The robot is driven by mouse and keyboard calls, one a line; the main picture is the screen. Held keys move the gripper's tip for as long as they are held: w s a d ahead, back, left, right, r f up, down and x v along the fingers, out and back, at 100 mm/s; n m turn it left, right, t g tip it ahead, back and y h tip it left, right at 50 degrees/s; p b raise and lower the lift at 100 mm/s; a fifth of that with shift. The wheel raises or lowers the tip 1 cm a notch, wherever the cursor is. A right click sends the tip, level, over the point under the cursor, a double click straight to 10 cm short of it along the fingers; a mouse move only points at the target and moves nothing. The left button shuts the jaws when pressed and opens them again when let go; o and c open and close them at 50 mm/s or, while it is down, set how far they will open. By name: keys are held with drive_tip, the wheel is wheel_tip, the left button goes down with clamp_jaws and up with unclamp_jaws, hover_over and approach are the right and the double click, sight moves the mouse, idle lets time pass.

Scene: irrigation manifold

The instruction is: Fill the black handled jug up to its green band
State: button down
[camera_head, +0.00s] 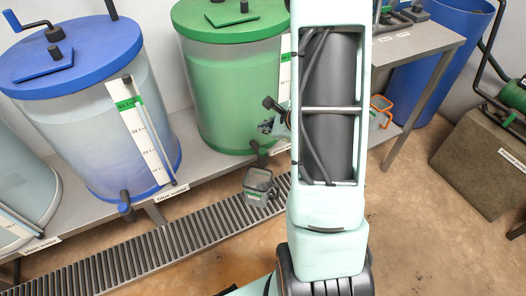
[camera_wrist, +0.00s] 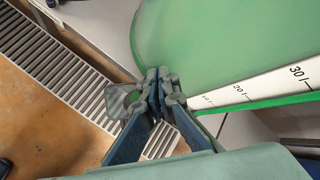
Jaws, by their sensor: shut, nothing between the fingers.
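The black handled jug (camera_head: 258,187) is a small clear container with a dark rim and a green band. It is below the dark tap (camera_head: 260,152) of the green tank (camera_head: 236,95); I cannot tell its water level. In the wrist view, a clear grey vessel that looks like this jug (camera_wrist: 118,100) shows just left of my fingers, partly hidden. My gripper (camera_wrist: 158,88) is shut and empty, close to the green tank's wall. In the head view, my gripper (camera_head: 268,126) is partly hidden by my arm, just above the tap.
A blue tank (camera_head: 85,110) with a white scale stands left on the grey bench. An orange-handled jug (camera_head: 380,108) is right of my arm. A slatted drain grate (camera_head: 165,250) runs below the bench. A blue barrel (camera_head: 430,55) and a brown block (camera_head: 480,165) stand right.

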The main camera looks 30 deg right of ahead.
drive_tip(key=b, duration=0.4)
hover_over(264, 152)
wheel_tip(264, 152, down, 6)
drive_tip(key=shift+f, duration=0.15)
drive_tip(key=shift+f+b, duration=0.75)
drive_tip(key=shift+b, duration=0.25)
drive_tip(key=shift+f+b, duration=0.5)
drive_tip(key=shift+b, duration=0.3)
drive_tip(key=shift+f+b, duration=0.5)
drive_tip(key=shift+b, duration=0.2)
idle(4.6)
